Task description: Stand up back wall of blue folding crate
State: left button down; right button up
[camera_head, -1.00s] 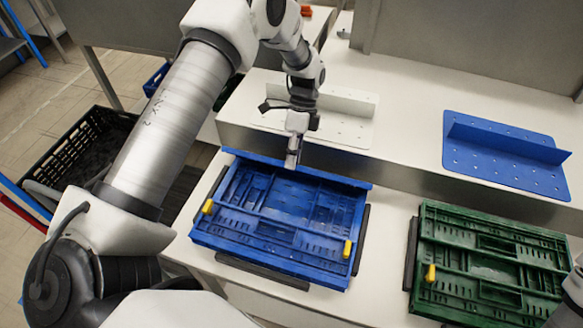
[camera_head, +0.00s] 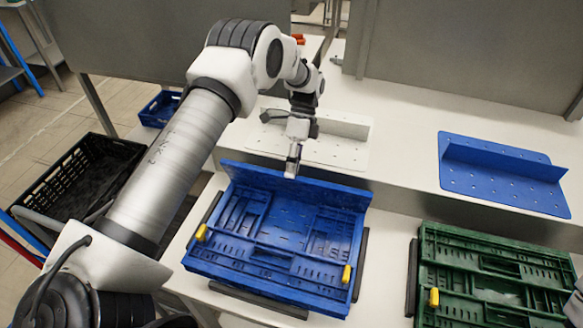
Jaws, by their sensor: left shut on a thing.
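The blue folding crate (camera_head: 268,262) lies on the white table with its other panels folded flat and yellow latches at its left and right. Its back wall (camera_head: 325,194) is tilted up from the crate's far edge, part way raised. My left gripper (camera_head: 292,168) comes down from behind and is shut on the top edge of the back wall, near its middle. The fingertips partly hide the edge there. At the lower right edge a small part of my right arm shows; its gripper is not visible.
A green folded crate (camera_head: 428,245) lies to the right. Behind are a white bracket plate (camera_head: 345,155) and a blue bracket plate (camera_head: 500,190) on a raised ledge. A black crate (camera_head: 70,180) stands at the left. Dark guide strips (camera_head: 258,300) border the blue crate.

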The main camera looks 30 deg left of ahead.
pick_arm(q)
jog(key=shift+f, duration=0.6)
pick_arm(e)
jog(key=shift+f, duration=0.15)
pick_arm(q)
jog(key=c, duration=1.2)
grip_release()
jog(key=shift+w, duration=0.1)
jog(key=shift+c, duration=0.2)
jog(key=shift+o, duration=1.2)
jog(key=shift+w+a+f, duration=0.15)
jog(key=shift+w+f, duration=0.1)
jog(key=shift+w, duration=0.05)
jog(key=shift+w+a+f, duration=0.1)
jog(key=shift+w+f, duration=0.1)
jog(key=shift+w, duration=0.15)
jog(key=shift+s+r, duration=0.25)
jog(key=shift+r, duration=0.05)
pick_arm(e)
jog(key=shift+w+a, duration=0.15)
jog(key=shift+w, duration=0.2)
pick_arm(q)
jog(key=shift+w, duration=0.15)
pick_arm(e)
jog(key=shift+w, duration=0.1)
